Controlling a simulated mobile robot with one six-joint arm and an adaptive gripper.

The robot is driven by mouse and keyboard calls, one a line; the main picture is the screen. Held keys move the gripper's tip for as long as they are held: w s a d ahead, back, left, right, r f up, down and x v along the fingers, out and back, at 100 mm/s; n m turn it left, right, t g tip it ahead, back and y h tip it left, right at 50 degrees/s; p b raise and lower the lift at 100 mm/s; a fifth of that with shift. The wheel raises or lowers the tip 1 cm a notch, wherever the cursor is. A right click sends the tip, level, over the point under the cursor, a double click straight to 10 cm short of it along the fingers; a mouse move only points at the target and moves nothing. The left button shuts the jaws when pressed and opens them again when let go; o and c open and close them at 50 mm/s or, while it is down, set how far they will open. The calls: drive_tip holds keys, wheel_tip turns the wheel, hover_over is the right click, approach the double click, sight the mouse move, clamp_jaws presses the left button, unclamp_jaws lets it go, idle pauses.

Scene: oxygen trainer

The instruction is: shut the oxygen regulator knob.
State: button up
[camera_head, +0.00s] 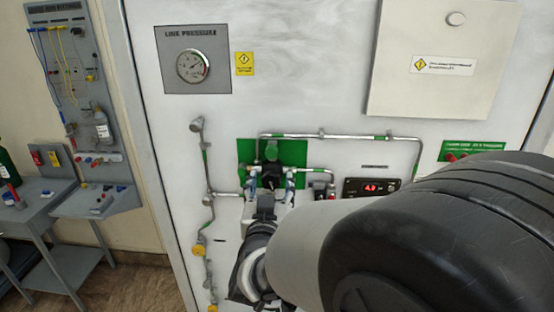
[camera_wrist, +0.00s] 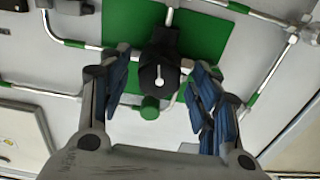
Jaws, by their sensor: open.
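The oxygen regulator knob (camera_wrist: 160,78) is a round black knob with a white pointer mark, on a green backing plate (camera_wrist: 215,40). My gripper (camera_wrist: 162,92) is open, with its blue-padded fingers on either side of the knob in the wrist view. I cannot tell whether either finger touches it. In the head view, my gripper (camera_head: 271,178) is at the green plate (camera_head: 245,150) and my arm hides most of the knob.
Metal pipes (camera_head: 340,136) with green bands run around the plate. A line pressure gauge (camera_head: 193,66) is at the upper left, and a red digital display (camera_head: 371,188) is right of the gripper. A yellow round fitting (camera_head: 198,250) is lower left. A grey bench (camera_head: 50,200) stands at the far left.

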drive_tip(key=shift+w, duration=0.1)
drive_tip(key=shift+c, duration=0.3)
drive_tip(key=c, duration=1)
